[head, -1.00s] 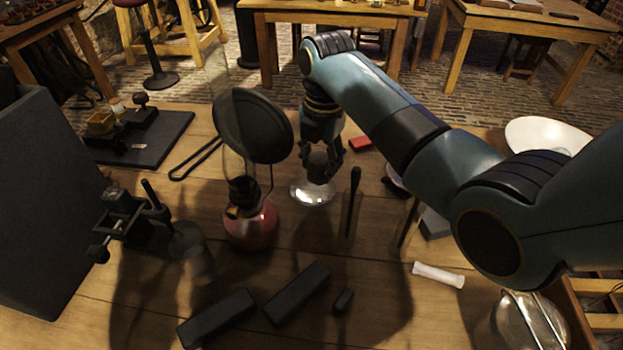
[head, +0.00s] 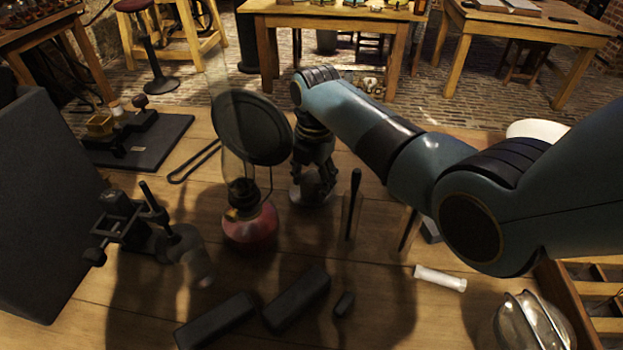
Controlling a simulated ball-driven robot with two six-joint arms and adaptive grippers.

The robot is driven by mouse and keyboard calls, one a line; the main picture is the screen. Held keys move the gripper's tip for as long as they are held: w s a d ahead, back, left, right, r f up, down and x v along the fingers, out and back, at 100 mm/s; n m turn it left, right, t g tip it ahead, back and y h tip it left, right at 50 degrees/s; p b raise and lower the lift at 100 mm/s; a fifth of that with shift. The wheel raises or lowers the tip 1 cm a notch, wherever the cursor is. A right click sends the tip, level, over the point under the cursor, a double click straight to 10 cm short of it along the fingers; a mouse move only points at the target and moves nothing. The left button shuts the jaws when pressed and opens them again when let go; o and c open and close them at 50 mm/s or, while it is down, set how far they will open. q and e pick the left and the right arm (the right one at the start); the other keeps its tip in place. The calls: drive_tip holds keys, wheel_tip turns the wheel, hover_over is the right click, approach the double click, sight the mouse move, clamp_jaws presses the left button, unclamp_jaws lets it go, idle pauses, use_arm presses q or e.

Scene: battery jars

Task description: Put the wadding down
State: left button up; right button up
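My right gripper (head: 314,190) points down, with its fingers at a small clear glass dish or lid (head: 300,197) on the wooden table. The fingers are dark and in shadow. I cannot tell whether they are open or shut, or whether wadding is between them. No wadding can be made out with certainty. A white roll with flared ends (head: 440,278) lies on the table at the right, apart from the gripper; I cannot tell what it is made of. My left gripper is not in view.
A red-based oil lamp (head: 250,226) and a round dark disc (head: 252,127) stand just left of the gripper. An upright dark-handled tool (head: 354,195) is close on its right. Dark blocks (head: 297,299) lie in front. A glass jar (head: 530,325) stands front right.

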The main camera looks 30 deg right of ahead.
sight(314, 179)
drive_tip(key=shift+o, duration=0.7)
drive_tip(key=shift+r, duration=0.1)
wheel_tip(314, 179, up, 12)
drive_tip(key=p, duration=0.1)
drive_tip(key=shift+s, duration=0.25)
drive_tip(key=shift+d, duration=0.1)
